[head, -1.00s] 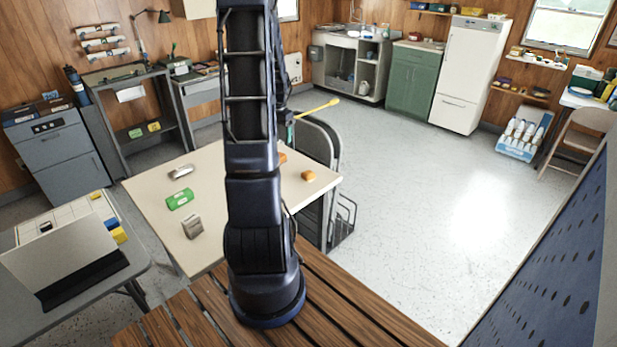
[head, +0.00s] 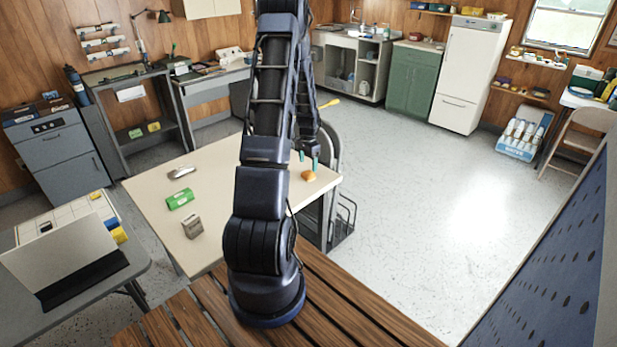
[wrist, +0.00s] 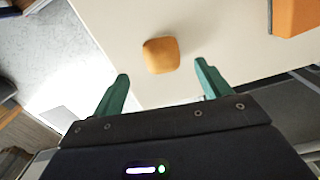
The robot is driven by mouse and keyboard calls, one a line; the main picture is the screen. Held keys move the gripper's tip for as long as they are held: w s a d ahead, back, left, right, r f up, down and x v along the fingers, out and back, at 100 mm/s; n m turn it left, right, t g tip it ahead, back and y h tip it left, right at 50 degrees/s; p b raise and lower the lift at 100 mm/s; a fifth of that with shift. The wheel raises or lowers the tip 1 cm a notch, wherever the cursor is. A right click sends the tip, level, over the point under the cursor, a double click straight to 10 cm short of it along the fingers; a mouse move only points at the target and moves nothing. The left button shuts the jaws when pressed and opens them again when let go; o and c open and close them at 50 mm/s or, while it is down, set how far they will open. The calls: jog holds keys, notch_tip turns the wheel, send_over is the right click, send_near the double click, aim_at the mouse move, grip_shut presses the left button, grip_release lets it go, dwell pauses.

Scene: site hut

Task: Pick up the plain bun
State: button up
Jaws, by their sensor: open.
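A small rounded, orange-brown bun (head: 308,176) with a plain top lies on the cream table (head: 215,165) near its right corner. In the wrist view the bun (wrist: 161,55) lies just beyond and between my fingertips, with bare tabletop around it. My gripper (head: 308,159) has teal fingers and is over the table close to the bun. In the wrist view my gripper (wrist: 162,70) is open, with nothing between its fingers. No contact with the bun shows.
An orange block-like thing (wrist: 297,15) lies on the table at upper right in the wrist view. A silver item (head: 181,172), a green item (head: 180,199) and a grey box (head: 192,226) are farther left. A dark chair (head: 330,150) stands behind the table's right edge.

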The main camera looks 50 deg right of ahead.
aim_at(309, 172)
jog(key=shift+w+d+f, duration=0.1)
jog(key=shift+f, duration=1.45)
jog(key=shift+d+f, duration=0.1)
jog(key=shift+f, duration=1.4)
jog(key=c, duration=1.1)
jog(key=shift+r, duration=0.1)
